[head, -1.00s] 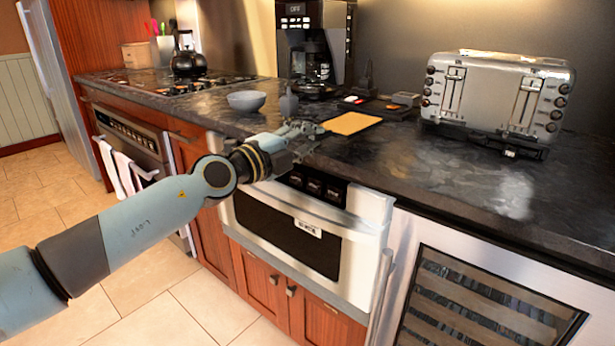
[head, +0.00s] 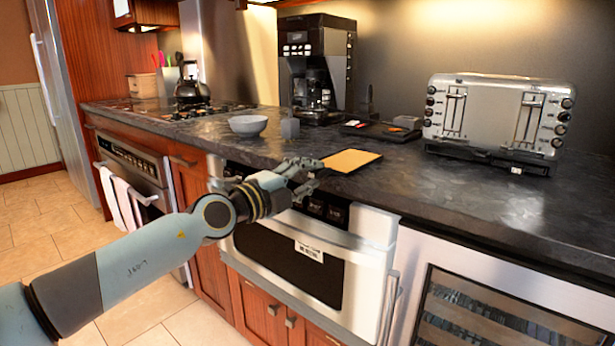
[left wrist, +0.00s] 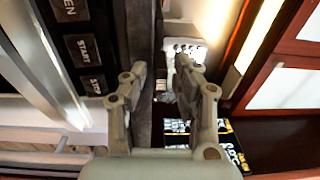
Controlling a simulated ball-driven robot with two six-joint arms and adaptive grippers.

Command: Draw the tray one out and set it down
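A dark flat tray (head: 378,132) lies on the counter behind a yellow board (head: 350,161). A small light item (head: 406,122) shows at its right end, and another small pale item (head: 352,124) at its left. They are too small to identify. My left gripper (head: 312,172) is at the counter's front edge, left of and in front of the yellow board, above the microwave's buttons. In the left wrist view its two fingers (left wrist: 162,88) are apart with nothing held between them. My right gripper is not in view.
A grey block (head: 290,129) and a bowl (head: 248,125) stand left of the tray. A coffee maker (head: 318,65) is behind and a toaster (head: 497,118) to the right. The microwave drawer (head: 308,262) is below the counter. The front right counter is clear.

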